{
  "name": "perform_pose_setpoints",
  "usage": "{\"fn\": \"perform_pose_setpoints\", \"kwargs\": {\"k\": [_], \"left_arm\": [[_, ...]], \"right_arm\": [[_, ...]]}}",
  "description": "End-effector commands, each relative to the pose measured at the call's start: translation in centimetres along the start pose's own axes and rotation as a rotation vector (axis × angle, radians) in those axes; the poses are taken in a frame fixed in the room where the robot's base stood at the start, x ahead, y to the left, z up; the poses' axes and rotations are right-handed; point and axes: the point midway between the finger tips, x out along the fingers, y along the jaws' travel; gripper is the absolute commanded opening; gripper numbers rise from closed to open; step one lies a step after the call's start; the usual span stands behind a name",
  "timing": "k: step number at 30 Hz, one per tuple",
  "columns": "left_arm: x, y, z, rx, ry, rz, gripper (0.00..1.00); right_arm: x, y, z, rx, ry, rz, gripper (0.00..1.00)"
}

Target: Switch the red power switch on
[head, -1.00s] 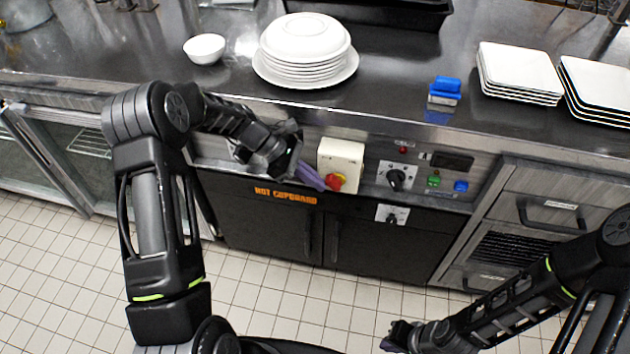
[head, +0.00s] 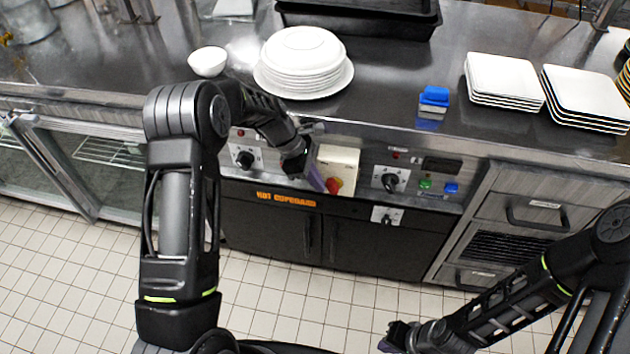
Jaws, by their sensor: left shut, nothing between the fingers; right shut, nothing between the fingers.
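The red power switch (head: 334,186) is a red knob with some yellow around it, low on a cream box (head: 346,160) on the front panel of the hot cupboard. My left gripper (head: 320,183) is shut and empty, with its purple fingertips just left of the knob. The fingers overlap the left edge of the cream box, and I cannot tell whether they touch the knob. My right gripper (head: 386,345) is shut and empty, low over the floor at the bottom of the view, far from the switch.
Black dials (head: 390,181) and green and blue buttons (head: 425,184) sit right of the box. Another dial (head: 245,159) is to its left. The counter above holds stacked round plates (head: 303,80), a bowl (head: 207,62), a blue-topped block (head: 434,97) and square plates (head: 503,77).

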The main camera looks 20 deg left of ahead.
Motion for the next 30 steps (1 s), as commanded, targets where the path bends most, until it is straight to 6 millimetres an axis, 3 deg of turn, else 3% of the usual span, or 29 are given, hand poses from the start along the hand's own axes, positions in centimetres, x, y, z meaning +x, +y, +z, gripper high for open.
{"fn": "perform_pose_setpoints", "kwargs": {"k": [14,24,30], "left_arm": [[-0.6,0.2,2.5,0.012,0.357,-0.002,0.00],[0.2,0.3,3.6,0.009,0.679,0.001,0.00],[-0.2,0.3,3.5,0.000,0.662,0.000,0.00]], "right_arm": [[-4.1,-1.5,0.2,0.004,-0.007,0.005,0.00],[-3.6,-1.2,0.2,0.005,-0.007,0.006,0.00],[-3.9,-1.4,0.3,0.005,-0.007,0.006,0.00]]}}
